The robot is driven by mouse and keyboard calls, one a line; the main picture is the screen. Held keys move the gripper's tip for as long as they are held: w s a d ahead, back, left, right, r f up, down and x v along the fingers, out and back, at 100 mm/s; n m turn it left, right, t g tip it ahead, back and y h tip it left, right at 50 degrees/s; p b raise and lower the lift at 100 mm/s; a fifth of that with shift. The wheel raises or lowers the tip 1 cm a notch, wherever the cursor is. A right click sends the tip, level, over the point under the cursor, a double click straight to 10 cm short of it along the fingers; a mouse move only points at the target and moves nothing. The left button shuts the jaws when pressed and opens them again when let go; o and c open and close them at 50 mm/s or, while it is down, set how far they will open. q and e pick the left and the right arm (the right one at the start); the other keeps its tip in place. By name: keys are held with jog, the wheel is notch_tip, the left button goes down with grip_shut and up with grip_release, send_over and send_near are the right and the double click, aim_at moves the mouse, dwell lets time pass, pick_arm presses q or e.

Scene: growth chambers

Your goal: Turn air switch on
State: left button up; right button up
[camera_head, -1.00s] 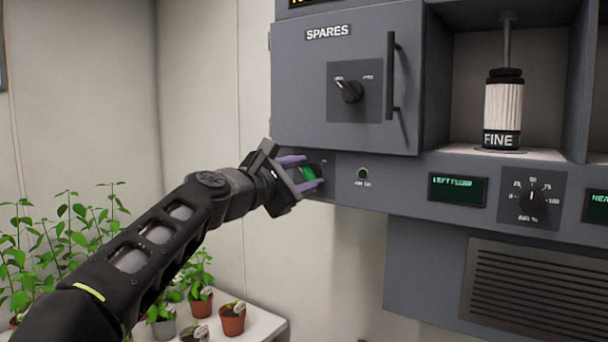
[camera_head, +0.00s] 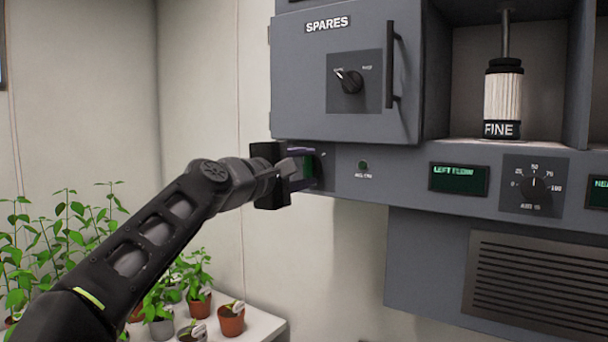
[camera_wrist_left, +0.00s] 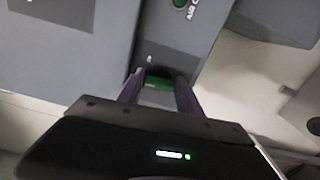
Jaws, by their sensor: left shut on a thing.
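The air switch (camera_head: 311,167), with a green face, sits at the left end of the grey panel strip below the SPARES door. My left gripper (camera_head: 301,168) is at the switch with its jaws shut on it. In the left wrist view, the purple fingers (camera_wrist_left: 160,88) lie on either side of the green switch part (camera_wrist_left: 158,81). The gripper body hides part of the switch in the head view, so its exact position is unclear. The small round air lamp (camera_head: 363,165) is to the right and looks dark green; I cannot tell whether it is lit. My right gripper is not in view.
The SPARES door (camera_head: 300,90), with a black knob (camera_head: 349,81) and a vertical handle (camera_head: 391,68), is just above. A display (camera_head: 459,179) and a dial (camera_head: 534,188) are farther right. Potted plants (camera_head: 231,319) stand on a white table at lower left.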

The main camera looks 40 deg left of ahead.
pick_arm(q)
jog(key=m+b, duration=0.1)
jog(key=m, duration=0.2)
jog(key=m+b, duration=0.1)
jog(key=m, duration=0.1)
jog(key=shift+f+m+b, duration=0.3)
jog(key=shift+b, duration=0.05)
jog(key=shift+m+b, duration=0.9)
jog(key=shift+m, duration=1.3)
jog(key=o, duration=1.4)
jog(key=shift+c, duration=0.2)
jog(key=shift+r, duration=0.1)
jog(key=shift+s, duration=0.1)
jog(key=s+b, duration=0.2)
jog(key=s, duration=0.5)
jog(key=shift+s, duration=0.3)
